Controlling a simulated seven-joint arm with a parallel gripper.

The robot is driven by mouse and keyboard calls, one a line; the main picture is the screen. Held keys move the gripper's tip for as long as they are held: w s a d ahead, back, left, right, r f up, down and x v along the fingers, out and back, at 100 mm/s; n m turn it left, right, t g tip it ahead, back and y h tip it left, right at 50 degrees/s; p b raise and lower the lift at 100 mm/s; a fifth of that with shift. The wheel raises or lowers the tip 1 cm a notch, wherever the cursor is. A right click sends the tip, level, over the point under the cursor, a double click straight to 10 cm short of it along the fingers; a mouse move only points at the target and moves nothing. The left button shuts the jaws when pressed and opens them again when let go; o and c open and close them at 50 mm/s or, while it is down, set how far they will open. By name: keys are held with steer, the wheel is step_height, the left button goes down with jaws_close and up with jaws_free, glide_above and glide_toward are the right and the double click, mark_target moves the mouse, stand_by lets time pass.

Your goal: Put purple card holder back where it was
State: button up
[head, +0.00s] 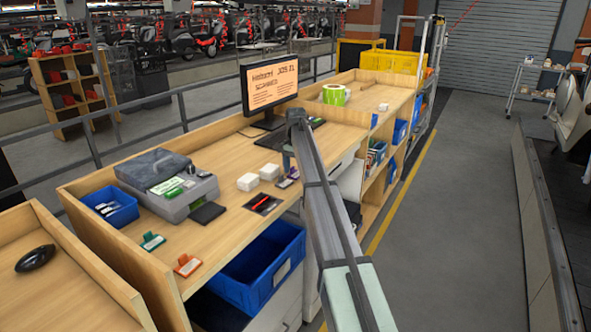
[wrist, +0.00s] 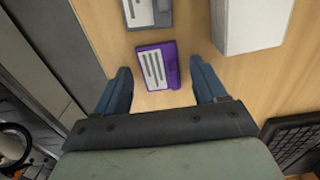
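The purple card holder (wrist: 171,66) with a white lined card lies flat on the wooden desk in the wrist view. My gripper (wrist: 160,68) is open, with one blue finger to each side of the purple holder and a gap on both sides. I cannot tell how far the fingertips are above the desk. In the head view my gripper (head: 287,162) points down at this spot and is partly hidden by my arm.
A grey card holder (wrist: 147,12) lies close to the purple one, and a white box (wrist: 250,22) stands to the right.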

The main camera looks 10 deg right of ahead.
mark_target(296, 174)
step_height(296, 174, up, 12)
steer(key=shift+r, duration=0.2)
stand_by(0.6)
stand_by(1.8)
